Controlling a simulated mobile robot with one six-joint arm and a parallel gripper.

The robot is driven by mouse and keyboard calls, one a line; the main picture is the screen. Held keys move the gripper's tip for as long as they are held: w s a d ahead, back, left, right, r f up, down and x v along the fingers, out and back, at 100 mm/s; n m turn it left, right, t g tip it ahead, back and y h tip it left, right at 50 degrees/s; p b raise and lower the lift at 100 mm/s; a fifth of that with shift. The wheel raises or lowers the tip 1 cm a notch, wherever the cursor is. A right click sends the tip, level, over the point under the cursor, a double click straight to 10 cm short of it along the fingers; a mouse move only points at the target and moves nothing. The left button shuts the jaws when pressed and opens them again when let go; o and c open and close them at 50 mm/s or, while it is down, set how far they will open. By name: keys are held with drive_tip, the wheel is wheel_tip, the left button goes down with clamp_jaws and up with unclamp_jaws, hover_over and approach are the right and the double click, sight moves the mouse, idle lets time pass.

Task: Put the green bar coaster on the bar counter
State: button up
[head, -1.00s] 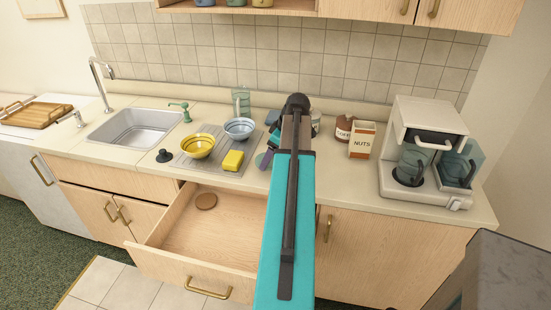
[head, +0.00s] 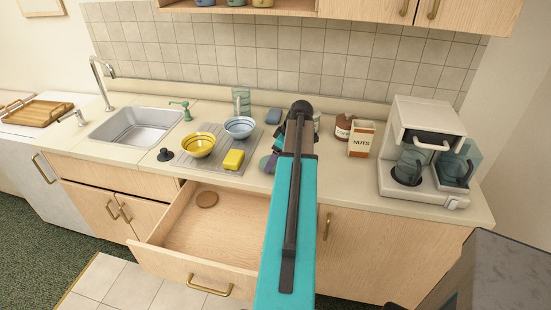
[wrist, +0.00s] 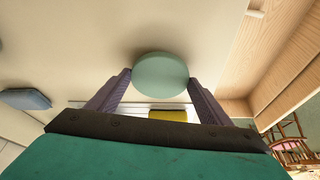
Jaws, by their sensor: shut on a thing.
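The green bar coaster (wrist: 160,72) is a pale green disc between the two purple fingers of my gripper (wrist: 160,86) in the wrist view. The fingers are shut on its sides. The bar counter (head: 345,182) is the cream worktop, and it fills the background behind the coaster in the wrist view (wrist: 80,50). A soft shadow lies beside the coaster; I cannot tell whether it touches the counter. In the head view my gripper (head: 267,163) is at the counter's front part, right of the yellow sponge, and my arm hides most of it and the coaster.
The yellow sponge (head: 233,160), yellow bowl (head: 198,146) and blue bowl (head: 239,128) stand on a grey mat (head: 215,168). A blue block (head: 273,116) lies behind. The nuts box (head: 361,140) and coffee machine (head: 425,165) stand right.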

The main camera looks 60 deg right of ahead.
drive_tip(key=shift+f, duration=0.4)
drive_tip(key=shift+f, duration=0.2)
drive_tip(key=o, duration=1)
drive_tip(key=shift+r, duration=0.1)
drive_tip(key=shift+r, duration=0.2)
drive_tip(key=shift+b+v, duration=1.4)
drive_tip(key=shift+v, duration=4.5)
drive_tip(key=shift+s, duration=0.1)
